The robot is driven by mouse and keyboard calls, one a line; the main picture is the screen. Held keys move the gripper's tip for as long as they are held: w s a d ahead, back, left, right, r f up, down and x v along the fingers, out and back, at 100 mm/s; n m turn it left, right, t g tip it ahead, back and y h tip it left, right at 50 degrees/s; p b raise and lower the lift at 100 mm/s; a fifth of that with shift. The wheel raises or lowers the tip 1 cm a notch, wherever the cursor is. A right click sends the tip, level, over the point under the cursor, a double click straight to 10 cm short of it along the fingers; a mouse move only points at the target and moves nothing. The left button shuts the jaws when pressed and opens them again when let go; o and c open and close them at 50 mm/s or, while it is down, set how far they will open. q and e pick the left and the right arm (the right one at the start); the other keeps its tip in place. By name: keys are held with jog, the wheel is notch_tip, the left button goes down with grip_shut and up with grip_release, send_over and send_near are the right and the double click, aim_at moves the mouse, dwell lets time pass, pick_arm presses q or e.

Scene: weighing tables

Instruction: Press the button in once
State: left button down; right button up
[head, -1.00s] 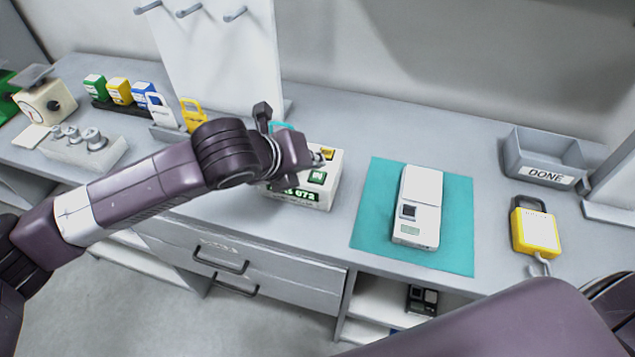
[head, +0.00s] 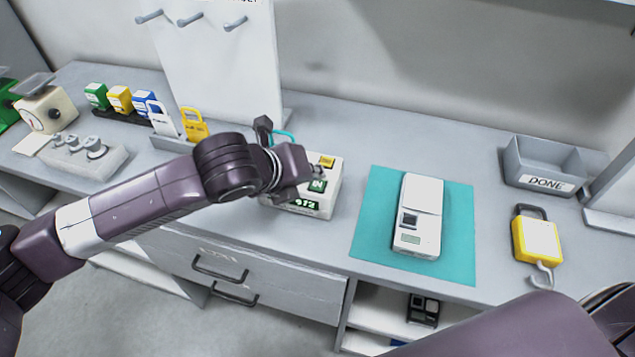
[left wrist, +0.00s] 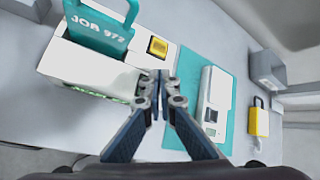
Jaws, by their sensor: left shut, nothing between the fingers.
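The white box (head: 330,192) stands on the bench, with a yellow square button (head: 327,161) on its top and a green IN label (head: 317,186) in front of the button. Its lower front display is partly hidden by my arm. In the left wrist view the button (left wrist: 157,46) sits in a dark frame beside a teal JOB tag (left wrist: 100,25) standing in the box. My left gripper (left wrist: 163,78) is shut and empty, its tips near the box's edge and apart from the button in that picture. Their height above the box is unclear. My right gripper is out of view.
A white scale (head: 416,215) lies on a teal mat (head: 372,222) right of the box. A grey DONE bin (head: 545,162) and a yellow padlock-shaped tag (head: 537,240) are further right. A white peg board (head: 225,70) rises behind my arm. Bench between box and mat is clear.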

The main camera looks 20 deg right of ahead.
aim_at(315, 187)
pick_arm(q)
jog(key=shift+f, duration=0.1)
dwell(0.5)
jog(key=shift+f, duration=0.3)
jog(key=shift+f, duration=0.45)
dwell(0.7)
jog(key=shift+r+p, duration=0.85)
jog(key=shift+p, duration=0.1)
jog(key=shift+r, duration=0.1)
notch_tip(315, 187, up, 5)
jog(key=p, duration=0.5)
